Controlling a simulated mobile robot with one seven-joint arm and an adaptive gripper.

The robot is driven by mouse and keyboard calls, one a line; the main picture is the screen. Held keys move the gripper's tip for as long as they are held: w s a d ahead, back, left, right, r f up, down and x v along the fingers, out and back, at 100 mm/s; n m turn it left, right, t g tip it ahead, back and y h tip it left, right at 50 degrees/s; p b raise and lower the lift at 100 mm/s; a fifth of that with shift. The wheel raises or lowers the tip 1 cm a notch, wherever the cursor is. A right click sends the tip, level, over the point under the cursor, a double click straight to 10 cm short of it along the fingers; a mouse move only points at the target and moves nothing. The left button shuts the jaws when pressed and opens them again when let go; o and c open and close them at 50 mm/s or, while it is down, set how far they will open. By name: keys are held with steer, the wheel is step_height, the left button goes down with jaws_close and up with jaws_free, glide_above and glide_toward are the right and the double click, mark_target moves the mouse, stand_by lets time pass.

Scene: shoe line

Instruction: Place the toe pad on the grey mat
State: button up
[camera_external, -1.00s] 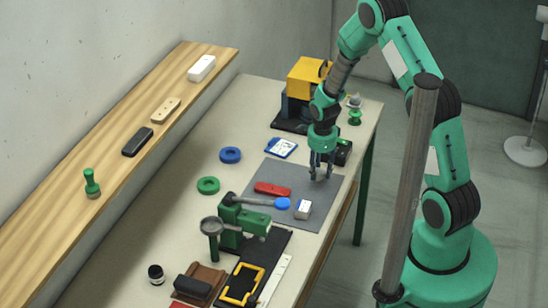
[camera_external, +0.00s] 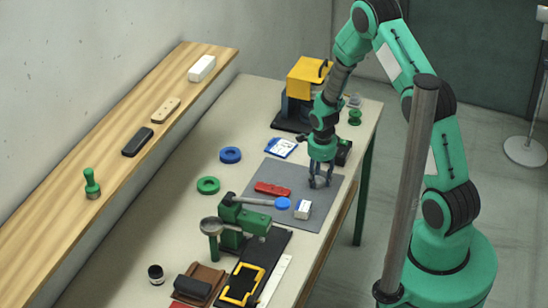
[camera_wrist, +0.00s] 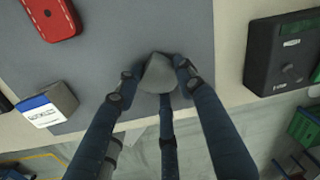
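A small grey, rounded piece (camera_wrist: 158,74), which looks like the toe pad, sits between my fingers in the wrist view, over the edge area of the grey mat (camera_wrist: 110,55). The mat also shows in the external view (camera_external: 270,172), flat on the table. My gripper (camera_wrist: 157,70) points down, its fingers around the piece on several sides. I cannot tell whether they grip it or stand just clear of it. In the external view my gripper (camera_external: 319,183) is low over the mat's right part, and its fingers largely hide the piece.
A red tool (camera_external: 273,189) and a white-and-blue block (camera_external: 302,209) lie on the mat, left of my gripper. A dark box (camera_wrist: 285,52) stands to its right in the wrist view. A green press (camera_external: 245,222) stands nearer the camera. The table's edge is close.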

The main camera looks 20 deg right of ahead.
mark_target(320, 180)
steer(key=o, duration=0.4)
steer(key=shift+o, duration=0.2)
steer(key=shift+r, duration=0.2)
step_height(320, 180, up, 12)
steer(key=shift+s+a, duration=0.15)
steer(key=shift+s, duration=0.3)
stand_by(0.8)
